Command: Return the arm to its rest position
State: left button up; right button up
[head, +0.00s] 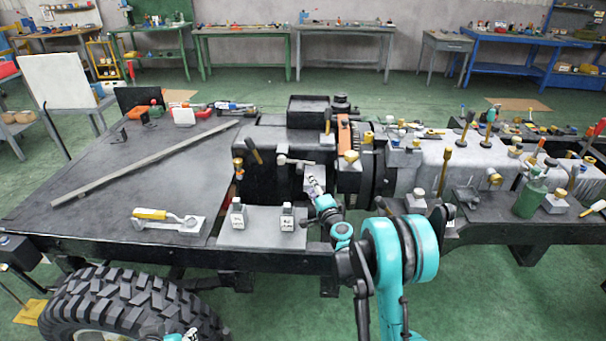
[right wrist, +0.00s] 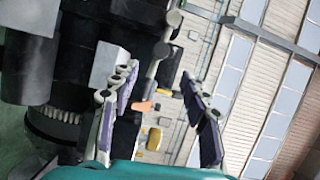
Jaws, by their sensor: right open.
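My right arm (head: 395,250), teal and black, comes in from the bottom of the head view and reaches over the chassis edge. Its gripper (head: 313,180) is small in the head view, just in front of the dark engine block. In the right wrist view the gripper (right wrist: 159,82) is open, with its two fingers apart and nothing seen held between them. Dark machine parts (right wrist: 85,75) fill the left of that view, behind the left finger. A small teal and white part shows at the bottom left of the head view; I cannot tell my left gripper there.
The chassis (head: 130,185) carries a long bar (head: 145,165), a yellow-handled tool (head: 155,214) and a grey plate (head: 262,239) with two small bottles. A green bottle (head: 530,195) stands on the right. A large tyre (head: 125,305) is below left. Workbenches line the back wall.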

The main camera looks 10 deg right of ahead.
jog(key=s+a+r+n+g+y, duration=0.2)
jog(key=s+a+r+n, duration=0.3)
jog(key=s, duration=0.3)
jog(key=s+a+r+n+g+y, duration=0.1)
jog(key=s+a+r+n+g, duration=0.3)
jog(key=s, duration=0.4)
jog(key=s+d+f+n+g+h, duration=0.1)
jog(key=s+f+n, duration=0.1)
jog(key=s, duration=0.7)
jog(key=s+d+f+n+g+h, duration=0.2)
jog(key=s, duration=0.7)
jog(key=s+d+f+n+g+h, duration=0.1)
jog(key=s+d+f+n, duration=0.1)
jog(key=s, duration=0.8)
jog(key=shift+f+n+g+h, duration=0.3)
jog(key=shift+f+n+h, duration=0.1)
jog(key=shift+f, duration=0.1)
